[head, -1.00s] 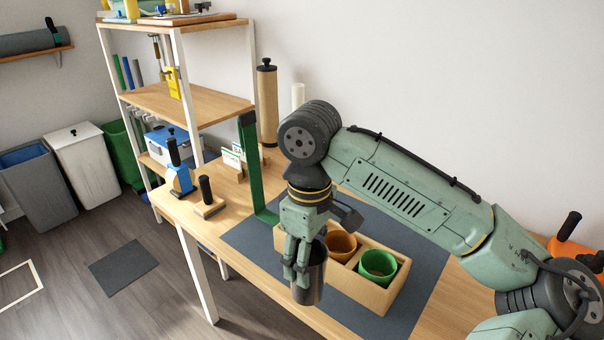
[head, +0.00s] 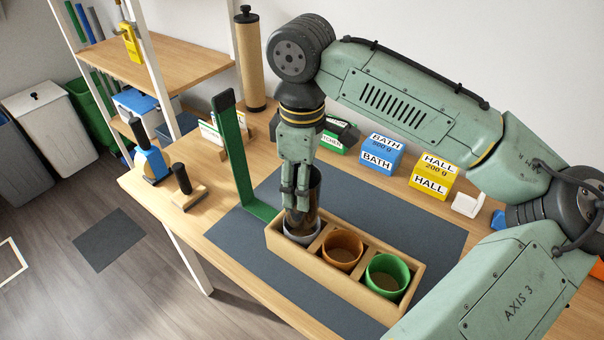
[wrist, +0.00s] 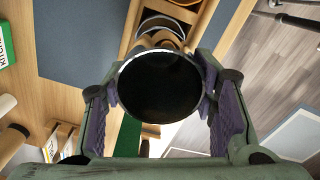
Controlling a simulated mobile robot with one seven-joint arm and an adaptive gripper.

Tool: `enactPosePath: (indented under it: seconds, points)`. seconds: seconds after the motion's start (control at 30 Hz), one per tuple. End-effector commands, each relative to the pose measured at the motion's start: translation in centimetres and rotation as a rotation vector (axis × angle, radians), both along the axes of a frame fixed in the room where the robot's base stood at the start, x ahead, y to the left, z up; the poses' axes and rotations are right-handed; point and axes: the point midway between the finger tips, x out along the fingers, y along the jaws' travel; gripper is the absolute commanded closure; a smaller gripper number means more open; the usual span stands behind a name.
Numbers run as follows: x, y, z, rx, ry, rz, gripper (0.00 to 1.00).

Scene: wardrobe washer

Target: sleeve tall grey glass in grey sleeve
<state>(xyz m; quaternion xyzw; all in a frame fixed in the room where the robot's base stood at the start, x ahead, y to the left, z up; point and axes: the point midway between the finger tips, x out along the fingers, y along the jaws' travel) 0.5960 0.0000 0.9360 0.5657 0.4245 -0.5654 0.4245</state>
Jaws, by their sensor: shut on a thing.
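The tall grey glass (head: 315,190) is dark, see-through and about upright. My gripper (head: 296,203) is shut on it, with its fingers on the glass's sides. In the wrist view, the dark round mouth of the glass (wrist: 160,88) sits between the finger pads. The grey sleeve (head: 302,238) stands in the left compartment of a wooden box. The glass's lower end overlaps the sleeve's opening in the head view. I cannot tell how far inside it is, as the fingers and glass cover part of the rim.
The wooden box (head: 340,288) also holds an orange sleeve (head: 343,250) and a green sleeve (head: 386,275). A green upright bracket (head: 235,160) stands to the left. Blue (head: 381,156) and yellow (head: 433,177) labelled blocks stand behind. The grey mat (head: 240,250) is clear at left.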

Motion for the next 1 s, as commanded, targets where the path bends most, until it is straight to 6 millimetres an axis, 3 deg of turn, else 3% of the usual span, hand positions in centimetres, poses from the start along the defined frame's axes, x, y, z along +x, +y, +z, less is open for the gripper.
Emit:
enactPosePath:
  seconds: [0.3,1.0]
  points:
    - [0.0,0.1,0.1,0.003,0.001,0.002,0.83]
    - [0.0,0.1,-6.9,0.002,0.000,0.001,0.83]
